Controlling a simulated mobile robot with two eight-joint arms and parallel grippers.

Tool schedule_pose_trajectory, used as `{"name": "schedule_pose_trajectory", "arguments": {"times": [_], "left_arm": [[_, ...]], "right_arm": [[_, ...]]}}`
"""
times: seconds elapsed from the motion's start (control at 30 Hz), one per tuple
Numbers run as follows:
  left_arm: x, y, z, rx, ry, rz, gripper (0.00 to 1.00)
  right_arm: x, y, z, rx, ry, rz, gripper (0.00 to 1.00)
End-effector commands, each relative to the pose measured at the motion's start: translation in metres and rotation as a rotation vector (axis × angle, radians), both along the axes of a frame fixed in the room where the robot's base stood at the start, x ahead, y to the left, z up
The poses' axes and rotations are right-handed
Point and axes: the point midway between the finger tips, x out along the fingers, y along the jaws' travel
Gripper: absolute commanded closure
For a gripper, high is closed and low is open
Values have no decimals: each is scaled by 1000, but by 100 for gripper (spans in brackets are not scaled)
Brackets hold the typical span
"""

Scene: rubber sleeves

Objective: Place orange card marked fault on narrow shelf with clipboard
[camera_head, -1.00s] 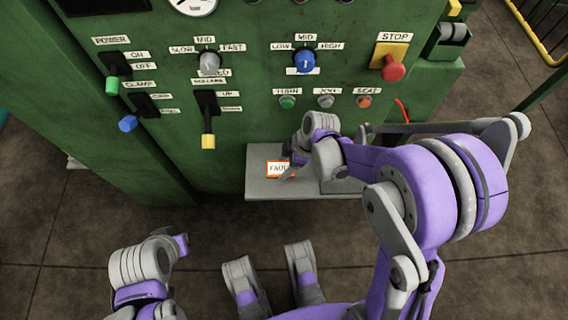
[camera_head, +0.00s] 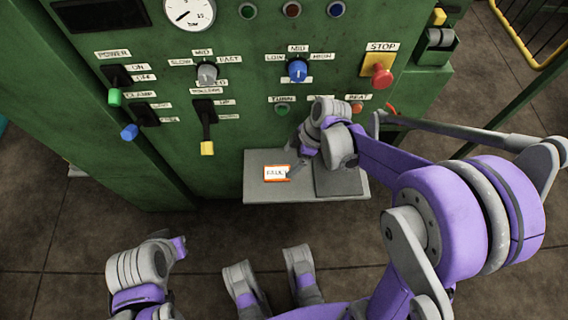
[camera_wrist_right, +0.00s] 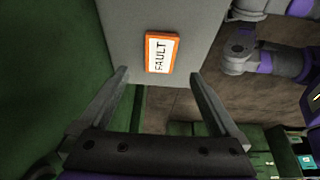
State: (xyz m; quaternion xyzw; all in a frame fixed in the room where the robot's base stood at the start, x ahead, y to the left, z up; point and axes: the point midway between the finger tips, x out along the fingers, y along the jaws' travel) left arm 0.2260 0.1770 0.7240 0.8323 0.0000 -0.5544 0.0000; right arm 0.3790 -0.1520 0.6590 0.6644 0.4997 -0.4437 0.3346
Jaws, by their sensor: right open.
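The orange-edged card (camera_head: 277,173) with a white FAULT label lies flat on the left part of the narrow grey shelf (camera_head: 258,192) in the head view. A dark flat panel, seemingly the clipboard (camera_head: 338,183), lies on the shelf's right part. My right gripper (camera_head: 293,168) is beside the card's right edge. In the right wrist view, my right gripper (camera_wrist_right: 158,77) has its fingers wide apart with nothing between them, and the card (camera_wrist_right: 163,52) shows beyond the fingertips. My left arm is low at the left in the head view, but its fingers do not show.
The green machine panel stands behind the shelf with a red stop button (camera_head: 382,75), a blue knob (camera_head: 298,70), a grey knob (camera_head: 207,74) and a yellow-tipped lever (camera_head: 207,147). The floor in front of the shelf is bare apart from my own parts.

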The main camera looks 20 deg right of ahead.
Motion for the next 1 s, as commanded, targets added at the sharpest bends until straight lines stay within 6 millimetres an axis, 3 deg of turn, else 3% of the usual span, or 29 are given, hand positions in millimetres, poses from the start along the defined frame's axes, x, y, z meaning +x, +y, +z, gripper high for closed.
{"name": "schedule_pose_trajectory", "arguments": {"times": [0.1,0.3,0.43,0.63,0.8,1.0], "left_arm": [[-1,0,10,0,-4,0,100],[-1,0,15,0,-5,0,100],[-1,0,15,0,-5,0,100],[-1,0,15,0,-5,0,100],[-1,0,15,0,-5,0,100],[-1,0,15,0,-5,0,100]], "right_arm": [[-3,-8,23,0,-1,-1,3],[-6,-15,39,-1,2,-7,3],[-19,-13,49,-25,22,-106,3],[-73,-12,73,-88,60,-526,3],[-118,-17,82,-81,39,-919,3],[-148,-23,81,-21,2,-1209,3]]}}
